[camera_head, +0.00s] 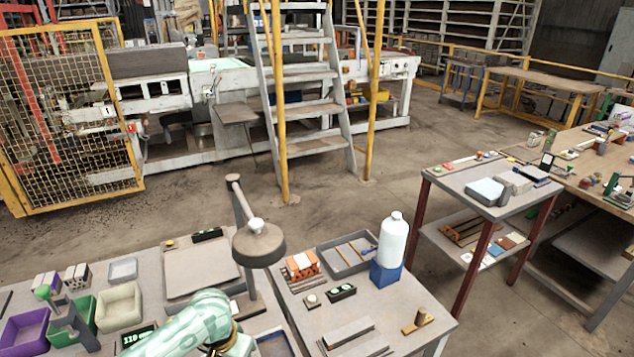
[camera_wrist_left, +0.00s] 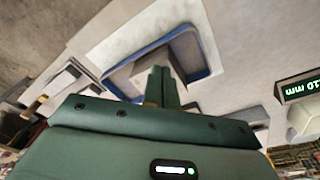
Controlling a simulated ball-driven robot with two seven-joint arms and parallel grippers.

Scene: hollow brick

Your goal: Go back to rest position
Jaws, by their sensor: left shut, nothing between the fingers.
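My left arm (camera_head: 190,325), pale green and white, reaches in from the bottom of the head view over the front of the workbench. Its fingers cannot be made out there. In the left wrist view my left gripper (camera_wrist_left: 162,84) has its two dark green fingers together with nothing between them. My right gripper is not in view. An orange brick with holes (camera_head: 302,265) sits on the right-hand bench, clear of my arm.
A lamp-like post with a round head (camera_head: 259,243) stands close beyond my arm. A white bottle (camera_head: 393,240) stands on a blue block (camera_head: 385,274). Purple (camera_head: 25,328) and green (camera_head: 82,318) bins are at the left. A display (camera_head: 137,337) is beside my arm.

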